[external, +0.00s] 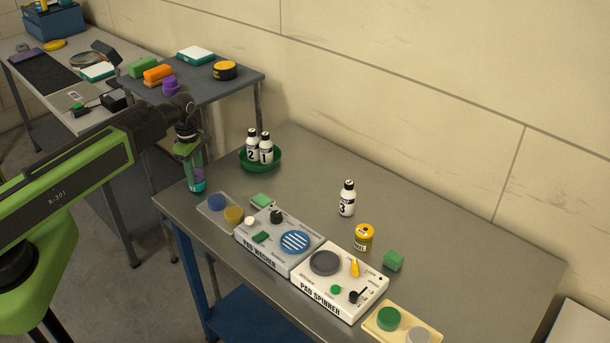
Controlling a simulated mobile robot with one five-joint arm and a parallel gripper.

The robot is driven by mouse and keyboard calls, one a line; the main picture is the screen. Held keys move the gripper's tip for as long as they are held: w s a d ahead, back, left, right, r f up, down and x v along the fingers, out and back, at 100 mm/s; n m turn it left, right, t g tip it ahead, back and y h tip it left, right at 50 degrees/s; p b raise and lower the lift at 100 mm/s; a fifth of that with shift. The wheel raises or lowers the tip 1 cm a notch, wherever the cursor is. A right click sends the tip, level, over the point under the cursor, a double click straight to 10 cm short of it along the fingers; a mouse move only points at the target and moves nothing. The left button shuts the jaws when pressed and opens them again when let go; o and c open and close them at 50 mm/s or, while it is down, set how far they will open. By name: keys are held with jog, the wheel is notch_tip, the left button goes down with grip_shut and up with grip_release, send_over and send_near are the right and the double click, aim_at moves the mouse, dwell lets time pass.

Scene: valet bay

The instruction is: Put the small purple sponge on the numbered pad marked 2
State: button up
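A small purple block (170,86), which looks like the small purple sponge, sits on the dark grey side table (245,84) at the back left, just right of an orange block (158,74). I see no pad with a readable 2; the only clear 2 is on a white bottle (252,147). My gripper (196,186) points down at the left corner of the metal table, apart from and nearer the camera than the purple block. Something teal shows at its fingertips, but I cannot tell whether it is held or part of the fingers.
A green bowl (275,163) holds bottles 1 and 2; bottle 3 (347,198) stands alone. The pad washer (268,247), pad spinner (318,292) and trays with coloured discs line the metal table's front edge. The metal table's right side (490,262) is clear. A green block (142,66) stands by the orange one.

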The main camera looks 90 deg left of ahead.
jog(key=o, duration=0.4)
jog(key=shift+o, duration=0.2)
jog(key=shift+r, duration=0.1)
notch_tip(320, 180, up, 12)
jog(key=p, duration=1.2)
